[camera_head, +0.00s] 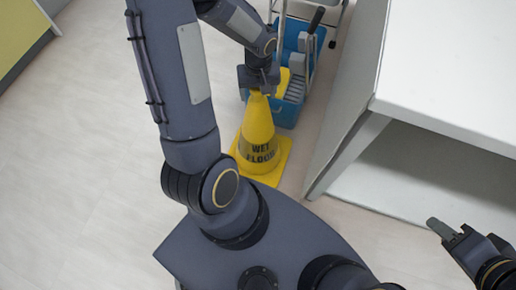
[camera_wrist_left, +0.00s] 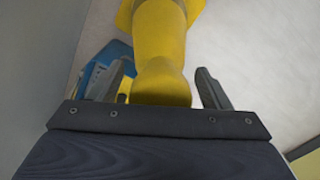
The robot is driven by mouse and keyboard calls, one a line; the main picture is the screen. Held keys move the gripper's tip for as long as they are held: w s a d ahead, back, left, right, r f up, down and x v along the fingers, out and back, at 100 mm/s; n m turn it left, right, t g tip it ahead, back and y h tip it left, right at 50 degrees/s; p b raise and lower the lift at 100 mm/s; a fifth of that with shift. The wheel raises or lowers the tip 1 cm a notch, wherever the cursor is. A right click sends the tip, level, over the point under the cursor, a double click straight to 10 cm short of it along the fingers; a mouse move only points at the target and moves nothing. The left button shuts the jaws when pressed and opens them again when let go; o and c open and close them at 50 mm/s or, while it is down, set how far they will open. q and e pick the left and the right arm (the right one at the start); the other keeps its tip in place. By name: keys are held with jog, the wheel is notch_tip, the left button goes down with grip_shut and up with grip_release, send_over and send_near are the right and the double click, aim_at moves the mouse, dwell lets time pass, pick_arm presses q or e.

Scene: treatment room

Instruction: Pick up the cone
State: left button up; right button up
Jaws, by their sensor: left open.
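The yellow cone (camera_head: 258,135) with the words "WET FLOOR" stands upright on the floor on its square base in the head view. My left gripper (camera_head: 260,88) is at the cone's top, coming from above and behind. In the left wrist view the cone (camera_wrist_left: 160,50) runs between the two fingers of my left gripper (camera_wrist_left: 162,88), its rounded tip close to the palm. The fingers are open, one on each side of the tip, with a visible gap on the right. My right gripper (camera_head: 450,232) is at the lower right of the head view, away from the cone, with its fingertips partly hidden.
A blue cleaning bucket (camera_head: 288,112) stands right behind the cone and also shows in the left wrist view (camera_wrist_left: 102,70). A white table or cabinet (camera_head: 450,70) takes up the right side. The floor (camera_head: 90,190) to the left is clear.

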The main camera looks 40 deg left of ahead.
pick_arm(q)
jog(key=shift+f, duration=0.15)
jog(key=shift+c, duration=0.3)
jog(key=c, duration=1)
